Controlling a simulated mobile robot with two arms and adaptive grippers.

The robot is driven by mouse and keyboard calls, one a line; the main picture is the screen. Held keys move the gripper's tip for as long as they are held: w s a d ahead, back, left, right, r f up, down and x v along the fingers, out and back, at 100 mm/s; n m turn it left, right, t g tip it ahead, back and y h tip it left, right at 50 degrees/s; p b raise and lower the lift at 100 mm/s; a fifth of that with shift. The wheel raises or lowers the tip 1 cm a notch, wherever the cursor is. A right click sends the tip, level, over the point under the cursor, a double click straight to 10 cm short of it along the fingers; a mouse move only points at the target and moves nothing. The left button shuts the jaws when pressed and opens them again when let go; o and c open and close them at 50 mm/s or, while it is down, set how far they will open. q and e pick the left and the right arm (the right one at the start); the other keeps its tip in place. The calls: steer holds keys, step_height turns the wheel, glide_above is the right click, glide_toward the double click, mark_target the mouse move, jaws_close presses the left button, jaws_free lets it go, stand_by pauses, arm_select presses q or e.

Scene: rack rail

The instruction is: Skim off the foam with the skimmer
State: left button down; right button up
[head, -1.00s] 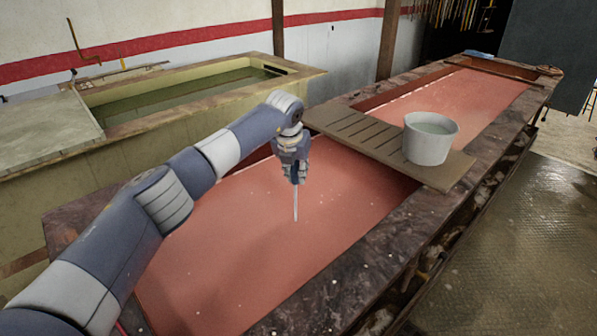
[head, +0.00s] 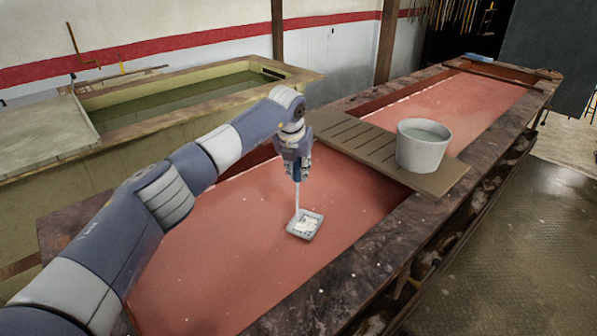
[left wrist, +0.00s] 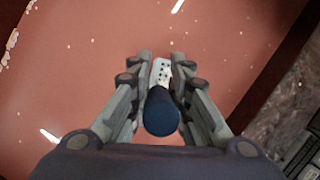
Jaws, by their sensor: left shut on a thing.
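The skimmer has a blue handle and a pale square head (head: 305,224) with white bits on it. My left gripper (head: 297,173) is shut on the handle, and the head hangs below it, over or at the red liquid (head: 215,262); I cannot tell if they touch. In the left wrist view the blue handle end (left wrist: 161,112) sits between the fingers, with a white perforated part (left wrist: 160,72) beyond it. Small white specks, perhaps foam, dot the liquid; a white streak (left wrist: 49,136) shows in the left wrist view. My right gripper is not in view.
A slatted board (head: 362,141) spans the vat and carries a pale bucket (head: 421,146) with liquid in it. The vat's dark stone rim (head: 345,275) runs along the front right. A second vat of greenish liquid (head: 180,95) stands behind on the left.

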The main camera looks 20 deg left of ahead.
arm_select(q)
step_height(320, 180, up, 12)
steer(key=p, duration=0.6)
steer(key=shift+f, duration=0.2)
steer(key=shift+a, duration=0.1)
stand_by(0.7)
stand_by(1.1)
stand_by(1.5)
